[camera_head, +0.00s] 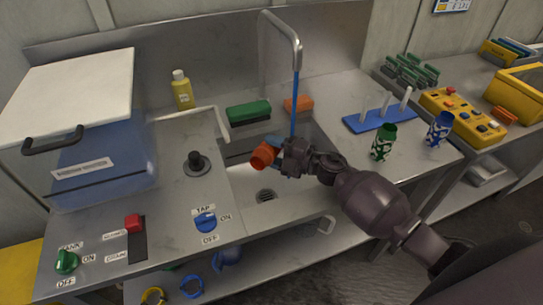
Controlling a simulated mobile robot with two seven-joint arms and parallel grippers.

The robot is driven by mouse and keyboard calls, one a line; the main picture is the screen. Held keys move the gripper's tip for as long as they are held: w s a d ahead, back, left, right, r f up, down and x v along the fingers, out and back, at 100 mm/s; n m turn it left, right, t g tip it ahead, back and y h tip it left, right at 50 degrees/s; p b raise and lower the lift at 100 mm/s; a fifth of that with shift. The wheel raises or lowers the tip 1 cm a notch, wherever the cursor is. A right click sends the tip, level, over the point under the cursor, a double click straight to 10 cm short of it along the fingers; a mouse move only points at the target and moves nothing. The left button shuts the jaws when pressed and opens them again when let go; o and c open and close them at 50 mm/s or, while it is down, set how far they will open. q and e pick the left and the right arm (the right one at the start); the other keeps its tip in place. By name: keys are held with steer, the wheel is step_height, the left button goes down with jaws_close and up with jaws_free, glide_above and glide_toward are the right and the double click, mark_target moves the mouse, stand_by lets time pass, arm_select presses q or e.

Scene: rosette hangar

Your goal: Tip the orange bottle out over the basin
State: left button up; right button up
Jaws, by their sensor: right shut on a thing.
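The orange bottle (263,157) is held over the basin (295,188). It lies tilted, its round orange end facing left and toward me. My right gripper (282,150) is shut on it from the right; the fingers hide part of the bottle. A light blue patch shows beside the gripper, and I cannot tell what it is. A blue stream (295,105) hangs straight down from the curved faucet (283,30) and passes behind or onto the gripper. The basin's drain (266,195) lies below the bottle. My left gripper is not in view.
A blue tap knob (206,221) and a red slider (133,222) are on the left counter, with a green knob (67,261). A lidded tank (85,120) stands there. Green (384,141) and blue (439,128) patterned holders stand right, near a blue peg rack (380,119).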

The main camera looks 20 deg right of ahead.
steer(key=shift+f+n, duration=0.1)
steer(key=shift+n, duration=0.4)
steer(key=n+b, duration=0.2)
steer(key=n, duration=0.1)
steer(key=shift+r, duration=0.2)
steer(key=n, duration=0.2)
steer(key=n+b, duration=0.2)
steer(key=n, duration=0.1)
steer(key=shift+s+r+n, duration=0.1)
steer(key=shift+r+n, duration=0.2)
steer(key=shift+r, duration=0.05)
steer(key=shift+a+n, duration=0.1)
steer(key=shift+n, duration=0.3)
steer(key=shift+r+b, duration=0.15)
steer(key=shift+b, duration=0.15)
steer(key=shift+r+n, duration=0.1)
steer(key=shift+n, duration=0.3)
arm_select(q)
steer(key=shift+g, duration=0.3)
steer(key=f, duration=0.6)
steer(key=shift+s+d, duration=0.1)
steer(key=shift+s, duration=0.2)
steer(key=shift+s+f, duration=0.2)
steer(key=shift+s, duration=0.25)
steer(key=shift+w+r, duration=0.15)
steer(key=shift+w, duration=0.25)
